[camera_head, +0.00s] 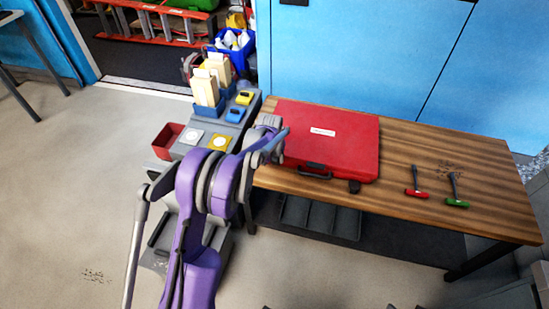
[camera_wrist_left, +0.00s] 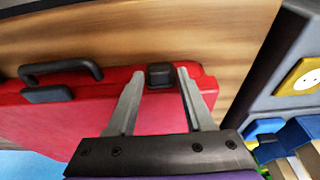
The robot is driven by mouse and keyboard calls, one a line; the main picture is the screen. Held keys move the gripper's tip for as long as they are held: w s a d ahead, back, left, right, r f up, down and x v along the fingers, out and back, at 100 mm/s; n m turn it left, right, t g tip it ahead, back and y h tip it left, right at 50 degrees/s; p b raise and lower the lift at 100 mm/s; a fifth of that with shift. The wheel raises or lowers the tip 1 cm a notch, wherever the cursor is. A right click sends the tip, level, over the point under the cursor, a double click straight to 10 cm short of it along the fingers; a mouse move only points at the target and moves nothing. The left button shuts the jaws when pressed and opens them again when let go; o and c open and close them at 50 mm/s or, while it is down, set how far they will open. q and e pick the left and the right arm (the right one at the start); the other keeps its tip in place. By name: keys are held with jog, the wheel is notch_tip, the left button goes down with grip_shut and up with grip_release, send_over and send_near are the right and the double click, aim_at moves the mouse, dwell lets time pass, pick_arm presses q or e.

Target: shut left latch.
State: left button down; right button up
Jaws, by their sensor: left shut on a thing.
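A closed red case (camera_head: 340,140) with a white label lies flat on the wooden table, its dark handle (camera_head: 315,170) on the front side. The left latch (camera_wrist_left: 160,75) is a small dark block on the case's front edge, beside the handle. In the left wrist view my left gripper (camera_wrist_left: 161,72) has a fingertip on either side of this latch and is shut on it. In the head view my left gripper (camera_head: 278,143) is over the case's left end and the latch is hidden. The dark right latch (camera_head: 354,187) sits at the front right corner. My right gripper is out of view.
Red-handled (camera_head: 416,182) and green-handled (camera_head: 456,190) tools lie on the table's right part, which is otherwise clear. A grey cart (camera_head: 215,132) with bins and boxes stands close to the table's left end. Blue panels (camera_head: 360,50) stand behind the table.

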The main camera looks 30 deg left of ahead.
pick_arm(q)
jog(key=shift+s+d+f, duration=0.1)
jog(key=c, duration=0.6)
grip_release()
jog(key=v, duration=1)
jog(key=shift+r+p, duration=0.4)
